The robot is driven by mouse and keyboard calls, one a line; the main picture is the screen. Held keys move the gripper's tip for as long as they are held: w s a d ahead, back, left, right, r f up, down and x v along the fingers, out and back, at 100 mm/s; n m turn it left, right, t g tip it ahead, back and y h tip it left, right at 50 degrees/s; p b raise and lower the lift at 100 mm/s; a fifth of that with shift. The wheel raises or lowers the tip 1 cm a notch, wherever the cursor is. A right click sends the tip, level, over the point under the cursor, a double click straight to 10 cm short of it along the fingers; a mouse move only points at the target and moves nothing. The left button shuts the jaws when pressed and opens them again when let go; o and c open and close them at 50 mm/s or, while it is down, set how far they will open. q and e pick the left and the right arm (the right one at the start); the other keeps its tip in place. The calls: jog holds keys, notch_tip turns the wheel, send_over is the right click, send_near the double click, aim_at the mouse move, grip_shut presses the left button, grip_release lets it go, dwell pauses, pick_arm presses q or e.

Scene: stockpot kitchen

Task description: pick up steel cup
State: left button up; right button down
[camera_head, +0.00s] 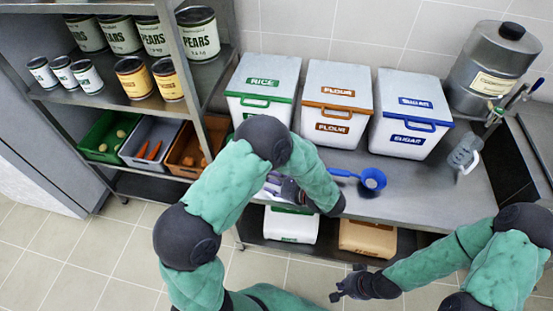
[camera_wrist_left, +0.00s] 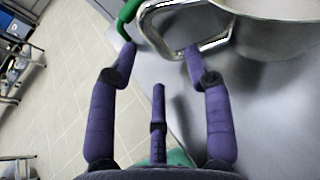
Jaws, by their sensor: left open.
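The steel cup (camera_wrist_left: 275,14) shows at the top right of the left wrist view, cut off by the picture edge. Its looped metal handle (camera_wrist_left: 216,42) reaches left to my left fingertips. My left gripper (camera_wrist_left: 160,48) is open, with its purple fingers spread at the handle; I cannot tell whether they touch it. In the head view my left arm hides most of this gripper and the cup, over the counter in front of the bins. My right gripper (camera_head: 346,283) hangs empty in front of the counter, its dark fingers apart.
White bins labelled rice (camera_head: 262,88), flour (camera_head: 334,100) and sugar (camera_head: 408,115) line the back of the counter (camera_head: 400,190). A blue scoop (camera_head: 372,180) lies right of my left arm. A metal canister (camera_head: 490,70) stands at right. Shelves with cans and crates stand left.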

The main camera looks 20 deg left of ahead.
pick_arm(q)
jog(key=b+x, duration=0.2)
jog(key=x, duration=0.2)
jog(key=shift+s+a, duration=0.1)
jog(key=shift+a, duration=0.1)
jog(key=shift+a+f, duration=0.15)
jog(key=shift+a, duration=0.3)
grip_shut()
